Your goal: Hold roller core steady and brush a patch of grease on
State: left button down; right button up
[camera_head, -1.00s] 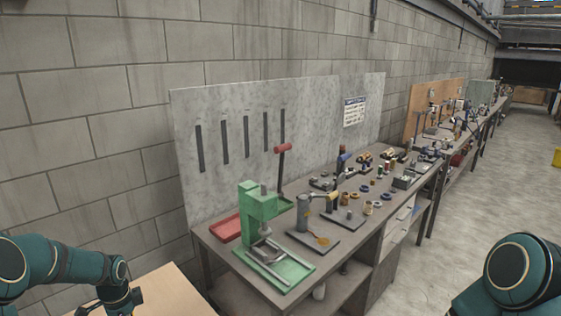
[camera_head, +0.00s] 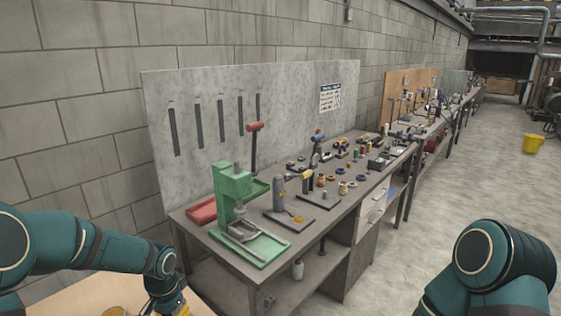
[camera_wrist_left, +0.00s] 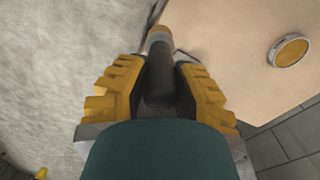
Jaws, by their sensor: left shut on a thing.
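My left gripper (camera_wrist_left: 160,92) is shut on a dark grey cylindrical part (camera_wrist_left: 158,75) with a tan end, seen in the left wrist view. I cannot tell whether this part is the roller core or a brush handle. In the head view the tin (camera_head: 113,311) and the left gripper (camera_head: 172,308) are cut off at the bottom edge. My right arm shows at the lower right, but its gripper is out of view.
A long grey workbench (camera_head: 330,215) runs along the block wall, with a green press (camera_head: 235,195), a red tray (camera_head: 203,211) and several small parts. Bare concrete floor (camera_head: 430,205) lies to the right, with a yellow bucket (camera_head: 533,144) farther off.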

pick_arm(q)
jog(key=s+d+n+b, duration=0.2)
jog(key=s+d+n, duration=0.1)
jog(key=d, duration=0.5)
jog(key=shift+d+f+n, duration=0.25)
jog(key=shift+d+n, duration=0.15)
jog(key=shift+n, duration=0.2)
